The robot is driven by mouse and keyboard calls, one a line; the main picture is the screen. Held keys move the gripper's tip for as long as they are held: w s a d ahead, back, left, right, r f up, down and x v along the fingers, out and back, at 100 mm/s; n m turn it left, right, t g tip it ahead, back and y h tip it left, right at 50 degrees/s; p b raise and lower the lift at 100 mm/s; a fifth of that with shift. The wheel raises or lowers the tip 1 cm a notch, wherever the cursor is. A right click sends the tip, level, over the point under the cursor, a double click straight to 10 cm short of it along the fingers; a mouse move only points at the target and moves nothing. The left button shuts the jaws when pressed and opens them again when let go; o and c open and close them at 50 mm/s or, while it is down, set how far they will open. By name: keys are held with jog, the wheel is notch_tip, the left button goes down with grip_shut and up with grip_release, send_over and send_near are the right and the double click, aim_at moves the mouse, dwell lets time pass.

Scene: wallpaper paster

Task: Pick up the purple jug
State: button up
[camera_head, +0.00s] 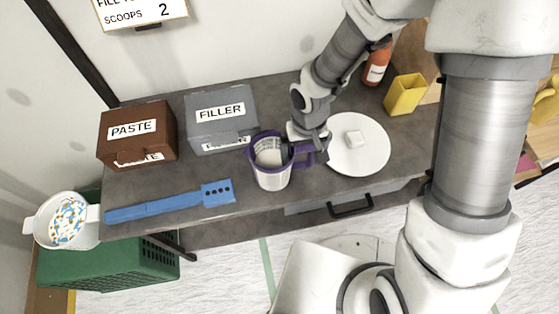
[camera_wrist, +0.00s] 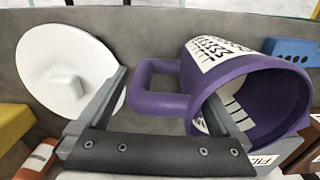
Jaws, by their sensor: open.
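The purple jug (camera_head: 270,177) stands upright on the grey worktop, with a purple rim and handle and a pale, printed body. Its handle points right, towards my gripper (camera_head: 312,140). In the wrist view the jug (camera_wrist: 262,100) has its mouth facing the camera and its handle (camera_wrist: 155,104) lies between the fingers. My gripper (camera_wrist: 167,86) is open around the handle side. One finger is beyond the handle's outer side; the other overlaps the jug's mouth, seemingly inside the rim. I cannot tell whether either finger touches the jug.
A white plate (camera_head: 372,160) with a small white block is close on the right. A grey FILLER box (camera_head: 240,95) and brown PASTE box (camera_head: 110,130) stand behind and left. A blue flat tool (camera_head: 160,209) lies left. A yellow container (camera_head: 405,95) and orange bottle (camera_head: 376,72) stand at the back right.

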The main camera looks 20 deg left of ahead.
jog(key=shift+f, duration=0.85)
grip_shut()
